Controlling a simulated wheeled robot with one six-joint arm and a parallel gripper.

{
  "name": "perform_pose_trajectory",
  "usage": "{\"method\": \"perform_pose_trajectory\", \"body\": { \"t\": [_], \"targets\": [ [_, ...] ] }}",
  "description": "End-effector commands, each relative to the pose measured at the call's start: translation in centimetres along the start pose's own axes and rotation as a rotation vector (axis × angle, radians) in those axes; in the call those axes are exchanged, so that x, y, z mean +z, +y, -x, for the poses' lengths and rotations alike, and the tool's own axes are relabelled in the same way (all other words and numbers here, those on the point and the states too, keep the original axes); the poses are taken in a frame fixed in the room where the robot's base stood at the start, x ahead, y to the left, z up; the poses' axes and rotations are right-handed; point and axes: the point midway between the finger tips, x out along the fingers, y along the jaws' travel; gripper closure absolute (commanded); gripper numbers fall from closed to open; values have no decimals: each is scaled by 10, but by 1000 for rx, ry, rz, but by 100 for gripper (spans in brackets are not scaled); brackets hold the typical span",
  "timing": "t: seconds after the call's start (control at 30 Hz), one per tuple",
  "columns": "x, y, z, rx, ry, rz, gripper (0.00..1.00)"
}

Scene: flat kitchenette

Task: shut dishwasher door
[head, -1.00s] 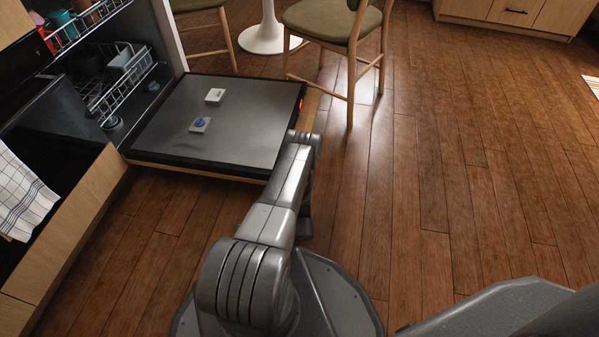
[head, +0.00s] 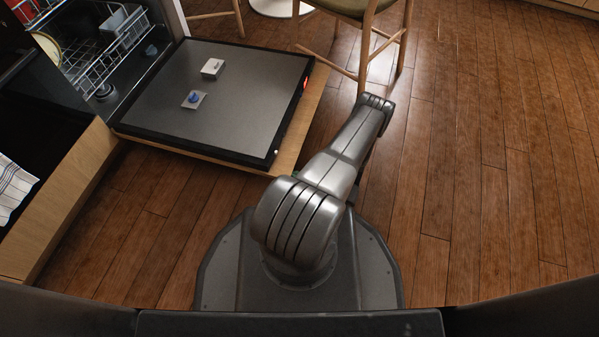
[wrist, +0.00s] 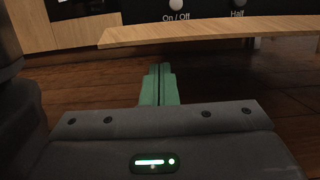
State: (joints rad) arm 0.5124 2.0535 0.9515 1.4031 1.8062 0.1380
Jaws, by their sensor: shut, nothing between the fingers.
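The dishwasher door (head: 225,105) is lowered flat, its dark inner face up, in the left of the head view. Its wooden front panel (head: 300,125) sticks out beyond the right edge. In the wrist view, the panel's edge (wrist: 205,30) runs across the top, with control buttons marked "On / Off" and "Half" above it. My gripper (wrist: 160,70) has green fingers, shut and empty. They show below the panel edge over the floor, and I cannot tell the exact gap. In the head view my arm hides the gripper, to the right of the door.
The dishwasher's racks (head: 105,50) hold dishes inside the opening. A wooden chair (head: 370,45) stands just beyond my arm, close to the door's far right corner. A counter front with a towel (head: 12,188) is at the left. The wood floor (head: 480,170) at the right is clear.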

Motion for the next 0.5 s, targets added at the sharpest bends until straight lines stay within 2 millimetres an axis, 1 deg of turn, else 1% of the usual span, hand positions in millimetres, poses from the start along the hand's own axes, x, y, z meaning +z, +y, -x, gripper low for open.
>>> {"method": "perform_pose_trajectory", "body": {
  "t": [0.03, 0.2, 0.4, 0.5],
  "targets": [
    [-2, 1, -10, 5, 0, -3, 100],
    [-2, 0, -38, 5, 1, 0, 100],
    [-2, 0, -61, 3, 1, 0, 100],
    [-1, 0, -66, 0, 1, 0, 100]
  ]
}}
